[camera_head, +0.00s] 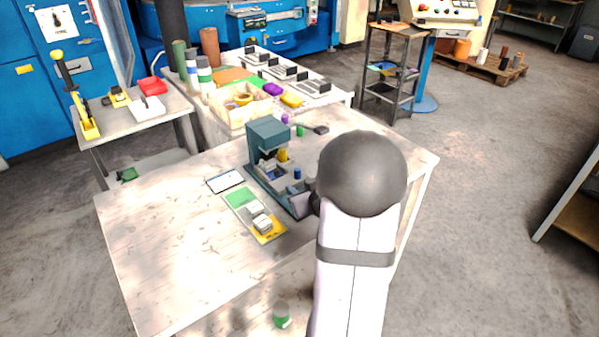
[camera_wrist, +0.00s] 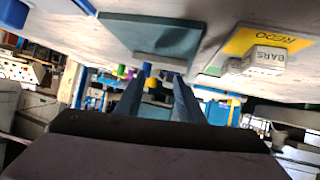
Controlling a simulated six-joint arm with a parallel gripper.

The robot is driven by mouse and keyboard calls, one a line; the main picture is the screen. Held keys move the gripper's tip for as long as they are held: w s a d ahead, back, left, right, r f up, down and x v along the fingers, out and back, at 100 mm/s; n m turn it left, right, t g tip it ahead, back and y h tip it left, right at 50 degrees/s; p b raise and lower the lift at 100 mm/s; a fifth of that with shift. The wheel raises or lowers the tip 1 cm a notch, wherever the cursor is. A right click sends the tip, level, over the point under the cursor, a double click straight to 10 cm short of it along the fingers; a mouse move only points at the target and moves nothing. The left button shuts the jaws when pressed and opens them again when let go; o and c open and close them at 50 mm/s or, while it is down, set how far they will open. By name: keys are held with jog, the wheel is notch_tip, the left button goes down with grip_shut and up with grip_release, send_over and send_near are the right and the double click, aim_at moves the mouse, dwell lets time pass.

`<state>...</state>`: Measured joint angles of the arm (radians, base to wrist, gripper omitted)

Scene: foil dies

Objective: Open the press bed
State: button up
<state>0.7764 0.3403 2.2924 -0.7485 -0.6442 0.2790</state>
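The teal press (camera_head: 268,135) stands on the table with its dark base reaching toward the front. A yellow knob (camera_head: 283,155) and a blue knob (camera_head: 297,173) show at its side. In the wrist view a flat teal plate (camera_wrist: 155,38) of the press lies ahead of the fingertips; I cannot tell if it is the bed. My gripper (camera_wrist: 158,80) has its two fingers apart with nothing visible held between them. Its fingers are largely hidden behind my arm in the head view. Whether the fingers touch the press, I cannot tell.
A mat with a green zone (camera_head: 240,197) and a yellow "REDO" zone (camera_wrist: 262,42) lies beside the press. A pale block marked "BARS" (camera_wrist: 264,60) sits on it. A white card (camera_head: 225,181) lies behind. The table's left part (camera_head: 165,250) is clear.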

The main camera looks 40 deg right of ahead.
aim_at(299, 172)
jog(key=shift+w+d+r+m+t+h, duration=0.15)
jog(key=shift+d+m+t, duration=0.1)
jog(key=shift+d, duration=0.25)
jog(key=shift+w+d+r+m+t+h, duration=0.1)
jog(key=shift+d+r+m+t, duration=0.15)
jog(key=shift+d, duration=0.2)
jog(key=shift+w+d+r+m+t+h, duration=0.1)
jog(key=shift+d+m+t, duration=0.15)
jog(key=shift+d, duration=0.25)
jog(key=shift+p+x, duration=0.6)
jog(key=shift+x, duration=3)
jog(key=shift+a+f, duration=0.1)
jog(key=shift+s, duration=0.1)
grip_shut()
